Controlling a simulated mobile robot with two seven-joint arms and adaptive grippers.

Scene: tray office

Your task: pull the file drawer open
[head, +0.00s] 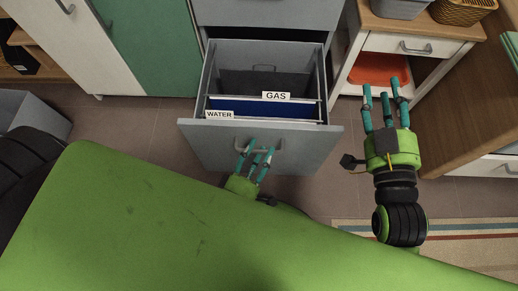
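The grey file drawer (214,138) stands pulled out from its cabinet, with its inside showing. Hanging folders in it carry a "GAS" label (276,96) and a "WATER" label (219,114). A bar handle (278,147) is on its front. My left gripper (258,150) is at this handle, its teal fingers overlapping the bar. My green arm hides part of the hand, and I cannot tell how tightly the fingers close. My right gripper (382,92) is open and empty, to the right of the drawer, with fingers pointing away from me.
A green cabinet door (155,45) and a white one (75,45) are at the left. A wooden shelf unit with a white drawer (400,43), an orange tray (379,69) and a basket (462,10) is at the right. A striped rug (450,231) lies on the floor.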

